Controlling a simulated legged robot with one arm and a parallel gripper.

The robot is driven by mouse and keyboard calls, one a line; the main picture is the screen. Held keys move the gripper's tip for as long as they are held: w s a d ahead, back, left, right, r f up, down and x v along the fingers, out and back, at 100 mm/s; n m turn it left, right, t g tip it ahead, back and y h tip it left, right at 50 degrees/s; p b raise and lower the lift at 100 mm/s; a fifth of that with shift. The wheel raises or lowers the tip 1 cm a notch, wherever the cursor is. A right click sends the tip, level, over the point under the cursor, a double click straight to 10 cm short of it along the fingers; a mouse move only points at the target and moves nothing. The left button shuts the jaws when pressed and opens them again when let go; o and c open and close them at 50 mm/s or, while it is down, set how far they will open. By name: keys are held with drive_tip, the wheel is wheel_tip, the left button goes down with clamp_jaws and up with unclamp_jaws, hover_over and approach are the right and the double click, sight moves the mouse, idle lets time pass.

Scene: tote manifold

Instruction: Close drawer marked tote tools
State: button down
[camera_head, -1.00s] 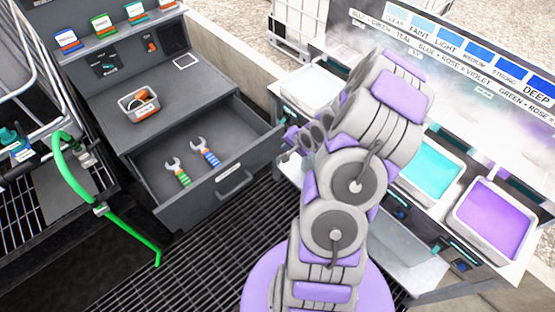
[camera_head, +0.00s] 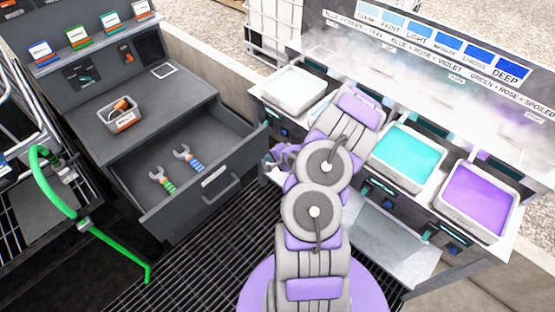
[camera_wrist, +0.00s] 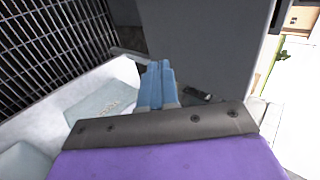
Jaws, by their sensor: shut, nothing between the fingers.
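The grey drawer (camera_head: 190,216) stands pulled out of the dark grey cabinet, with a pale label and a bar handle (camera_head: 221,187) on its front. The label is too small to read. Two wrenches lie inside, one with a green-striped grip (camera_head: 163,180) and one with a blue-striped grip (camera_head: 188,158). My gripper (camera_head: 273,164) is partly hidden by my arm, just right of the drawer's right front corner. Contact cannot be told. In the wrist view its blue fingers (camera_wrist: 157,78) are together and empty, before a grey panel (camera_wrist: 205,45).
A small bin (camera_head: 121,115) with an orange-handled item sits on the cabinet top. A green hose (camera_head: 75,210) stands left of the drawer. The dye bench with a white tray (camera_head: 292,92), teal tray (camera_head: 407,158) and purple tray (camera_head: 478,198) is at right. Grating floor (camera_head: 215,265) lies in front.

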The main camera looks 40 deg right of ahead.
sight(257, 152)
drive_tip(key=w, duration=0.1)
drive_tip(key=w+f+b, duration=0.1)
drive_tip(key=w, duration=0.3)
drive_tip(key=shift+d+f, duration=0.2)
drive_tip(key=shift+d, duration=0.15)
drive_tip(key=shift+w+a+r, duration=0.1)
drive_tip(key=shift+a+r, duration=0.05)
drive_tip(key=shift+a, duration=0.1)
